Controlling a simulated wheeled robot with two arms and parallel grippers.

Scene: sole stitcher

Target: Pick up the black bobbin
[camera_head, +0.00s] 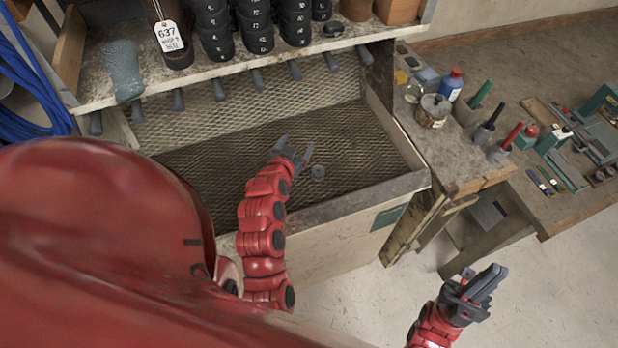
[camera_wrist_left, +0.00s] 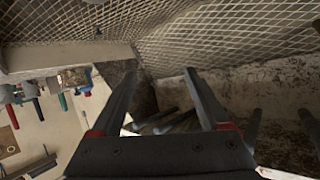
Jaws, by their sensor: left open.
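I cannot clearly make out the bobbin in that view. My right gripper (camera_head: 483,284) is low at the right over the floor, away from the tray. Its jaw opening is unclear.
A shelf with black cups (camera_head: 257,45) and a tagged dark jar (camera_head: 170,40) overhangs the tray's back, with pegs along its edge. The tray's front wall (camera_head: 370,195) rises near the bobbin. A side bench holds a tin (camera_head: 433,111), a bottle (camera_head: 452,84) and tools.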

